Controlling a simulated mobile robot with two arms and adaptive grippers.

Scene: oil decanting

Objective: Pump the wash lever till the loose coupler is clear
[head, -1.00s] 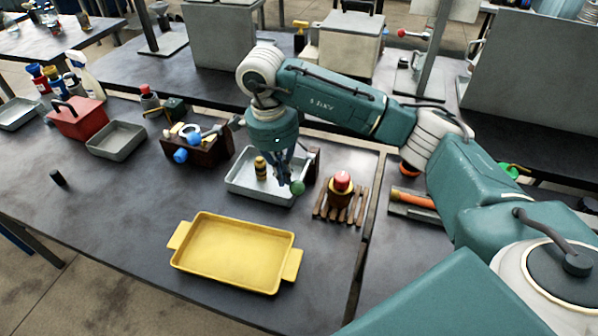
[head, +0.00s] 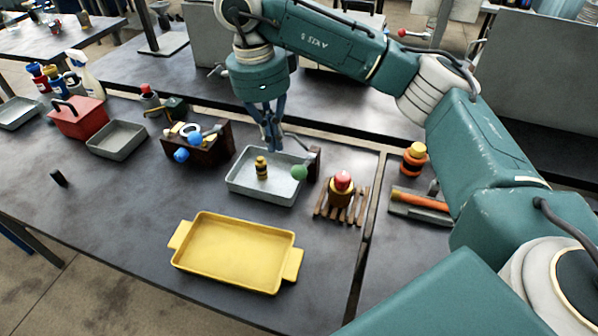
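The wash lever ends in a green ball knob (head: 300,172) beside a dark brown block at the right end of a grey metal tray (head: 243,190). The loose coupler, seemingly the small brass and black piece (head: 262,168), stands upright in that tray; its surface is too small to judge for dirt. My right gripper (head: 274,148) points down above the back of the tray, up and left of the knob and apart from it. Its fingers look close together and hold nothing visible, but their gap is unclear. My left gripper is out of view.
A yellow tray (head: 236,252) lies in front. A red-topped piece (head: 342,182) stands on a wooden rack to the right. A brown fixture with blue knobs (head: 208,150) stands left. The table's left front is mostly clear.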

